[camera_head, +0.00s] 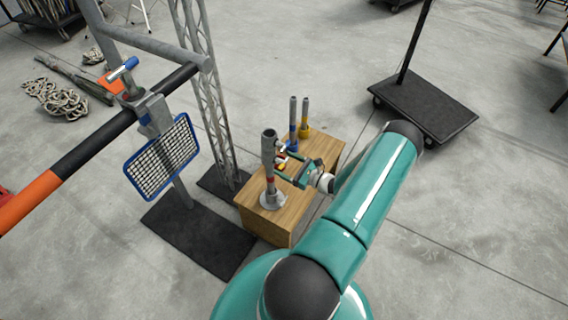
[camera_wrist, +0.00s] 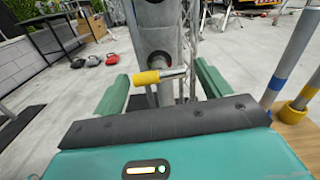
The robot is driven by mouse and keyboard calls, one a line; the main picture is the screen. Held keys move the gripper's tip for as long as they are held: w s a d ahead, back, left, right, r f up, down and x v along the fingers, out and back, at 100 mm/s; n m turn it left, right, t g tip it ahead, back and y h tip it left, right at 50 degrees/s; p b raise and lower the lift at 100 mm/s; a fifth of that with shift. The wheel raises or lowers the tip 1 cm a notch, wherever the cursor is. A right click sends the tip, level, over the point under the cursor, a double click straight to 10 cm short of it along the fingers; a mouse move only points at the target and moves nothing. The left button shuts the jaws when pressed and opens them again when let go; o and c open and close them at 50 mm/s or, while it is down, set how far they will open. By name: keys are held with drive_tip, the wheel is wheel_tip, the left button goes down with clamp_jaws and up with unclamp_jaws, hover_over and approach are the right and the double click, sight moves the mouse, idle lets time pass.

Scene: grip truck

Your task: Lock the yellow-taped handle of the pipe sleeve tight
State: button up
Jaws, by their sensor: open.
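The yellow-taped handle (camera_wrist: 148,77) shows in the wrist view as a short metal bar with yellow tape at its left end. It sits in front of the grey pipe sleeve (camera_wrist: 155,38), between the fingers of my gripper (camera_wrist: 165,82). The fingers are open, one on each side of the handle, and they look clear of it. In the head view the upright pipe (camera_head: 269,160) stands on a round flange on a wooden box. My gripper (camera_head: 288,166) is beside the pipe there, and the handle is small and partly hidden.
Pipes with blue and yellow bands (camera_head: 304,118) stand behind on the wooden box (camera_head: 322,168). A lattice truss (camera_head: 206,95) rises at the left. A blue-framed mesh panel (camera_head: 160,160) hangs from a clamp on a black and orange bar.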

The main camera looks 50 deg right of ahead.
drive_tip(key=s+d, duration=0.1)
drive_tip(key=s, duration=1.1)
drive_tip(key=shift+s, duration=0.1)
